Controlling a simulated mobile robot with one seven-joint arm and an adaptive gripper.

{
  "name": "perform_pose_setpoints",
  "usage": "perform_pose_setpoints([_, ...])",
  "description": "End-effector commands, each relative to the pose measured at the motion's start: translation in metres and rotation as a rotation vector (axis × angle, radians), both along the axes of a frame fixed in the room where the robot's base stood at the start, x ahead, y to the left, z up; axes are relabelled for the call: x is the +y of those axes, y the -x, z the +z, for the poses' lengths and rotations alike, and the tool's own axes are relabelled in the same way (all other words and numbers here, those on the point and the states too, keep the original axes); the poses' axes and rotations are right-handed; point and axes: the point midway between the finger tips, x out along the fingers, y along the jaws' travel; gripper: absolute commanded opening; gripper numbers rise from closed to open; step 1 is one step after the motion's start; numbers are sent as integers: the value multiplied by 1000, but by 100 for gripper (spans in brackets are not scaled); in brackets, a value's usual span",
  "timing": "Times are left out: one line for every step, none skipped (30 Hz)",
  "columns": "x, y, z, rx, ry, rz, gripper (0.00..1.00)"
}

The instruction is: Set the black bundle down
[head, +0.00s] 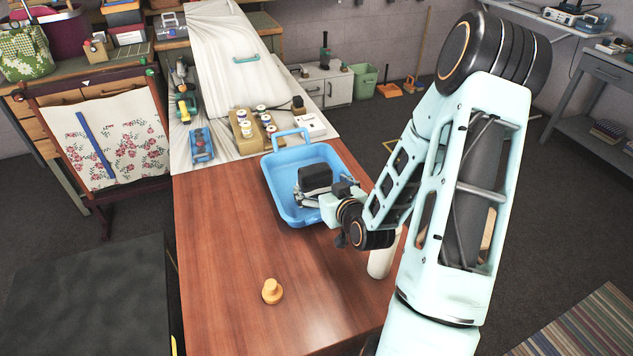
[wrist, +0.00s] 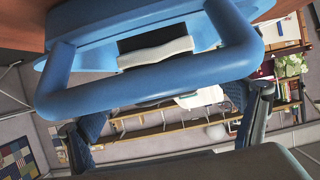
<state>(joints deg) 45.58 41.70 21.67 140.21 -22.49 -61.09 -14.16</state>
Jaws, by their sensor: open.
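The black bundle (head: 314,178) shows in the head view as a dark, rounded block at the blue basket (head: 335,152). My gripper (head: 308,197) is open there, reaching in from the right, its fingers close beside and below the block. I cannot tell whether it touches the bundle or whether the bundle rests on the basket floor. In the wrist view my gripper's fingers (wrist: 165,130) are wide apart. The basket's blue handle (wrist: 150,82) crosses the picture. A dark surface fills the lower edge; I cannot tell what it is.
An orange knobbed object (head: 272,291) stands on the brown table (head: 220,260), whose front left is clear. A white cylinder (head: 381,262) stands near my arm. Several spools in a wooden holder (head: 247,140) and a blue item (head: 201,145) lie beyond the basket.

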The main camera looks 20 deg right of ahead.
Motion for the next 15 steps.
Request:
perform_pose_setpoints([0, 7, 3, -1, 1, -1, 86])
perform_pose_setpoints([0, 11, 5, -1, 1, 0, 86])
perform_pose_setpoints([0, 14, 7, -1, 2, 1, 86])
perform_pose_setpoints([0, 17, 7, 0, 1, 0, 86])
perform_pose_setpoints([0, 20, 8, 0, 1, 0, 86])
perform_pose_setpoints([0, 22, 9, 0, 1, 0, 86])
perform_pose_setpoints([0, 23, 10, 0, 1, 0, 86])
perform_pose_setpoints([0, 24, 10, -1, 1, 0, 86])
perform_pose_setpoints([0, 24, 10, -1, 1, 0, 86])
perform_pose_setpoints([0, 25, 11, -1, 1, 0, 86])
perform_pose_setpoints([0, 25, 11, -1, 0, 0, 86])
perform_pose_setpoints([0, 25, 11, -1, 0, 0, 86])
perform_pose_setpoints([0, 25, 10, -1, 0, 0, 86])
perform_pose_setpoints([0, 25, 10, -1, 0, 0, 86])
perform_pose_setpoints([0, 25, 10, -1, 0, 0, 86])
